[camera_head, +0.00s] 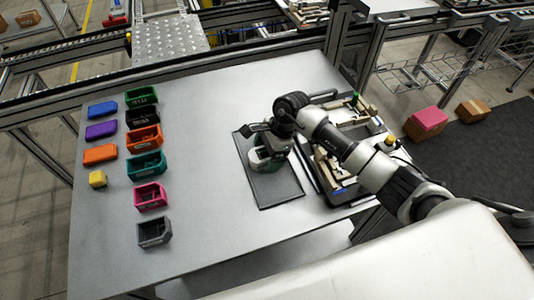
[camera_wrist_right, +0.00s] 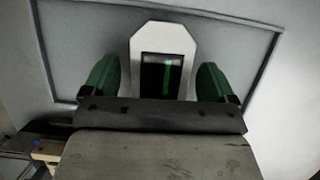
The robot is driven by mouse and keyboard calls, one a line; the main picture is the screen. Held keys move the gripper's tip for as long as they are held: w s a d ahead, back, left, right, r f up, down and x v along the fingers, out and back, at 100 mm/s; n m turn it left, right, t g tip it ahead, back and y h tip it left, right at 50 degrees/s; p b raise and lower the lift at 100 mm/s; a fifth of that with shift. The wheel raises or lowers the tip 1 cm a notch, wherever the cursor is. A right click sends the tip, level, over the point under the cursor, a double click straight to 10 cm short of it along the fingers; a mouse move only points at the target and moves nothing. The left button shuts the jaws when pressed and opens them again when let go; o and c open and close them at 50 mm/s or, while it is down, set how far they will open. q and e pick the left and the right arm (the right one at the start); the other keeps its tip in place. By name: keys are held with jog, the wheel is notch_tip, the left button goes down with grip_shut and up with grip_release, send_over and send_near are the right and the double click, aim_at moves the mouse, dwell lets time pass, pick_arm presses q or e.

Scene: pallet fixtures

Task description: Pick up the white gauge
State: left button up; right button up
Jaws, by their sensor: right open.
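The white gauge (camera_wrist_right: 165,38) has an angular white body with a dark window and a green mark. In the right wrist view it lies between the two green fingers of my right gripper (camera_wrist_right: 165,82), with a gap on each side. In the head view the gauge (camera_head: 259,157) sits on a dark grey mat (camera_head: 277,190), partly hidden by my right gripper (camera_head: 265,151), which is over it. The right gripper is open. My left gripper is not in view.
Several coloured bins, such as a pink one (camera_head: 150,196), and blocks, such as an orange one (camera_head: 100,155), stand on the left of the grey table (camera_head: 210,240). A black pallet fixture (camera_head: 345,196) lies right of the mat, partly under my right arm.

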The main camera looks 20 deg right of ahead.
jog(key=shift+c, duration=0.3)
jog(key=c, duration=1)
jog(key=shift+r, duration=0.1)
jog(key=shift+c, duration=0.2)
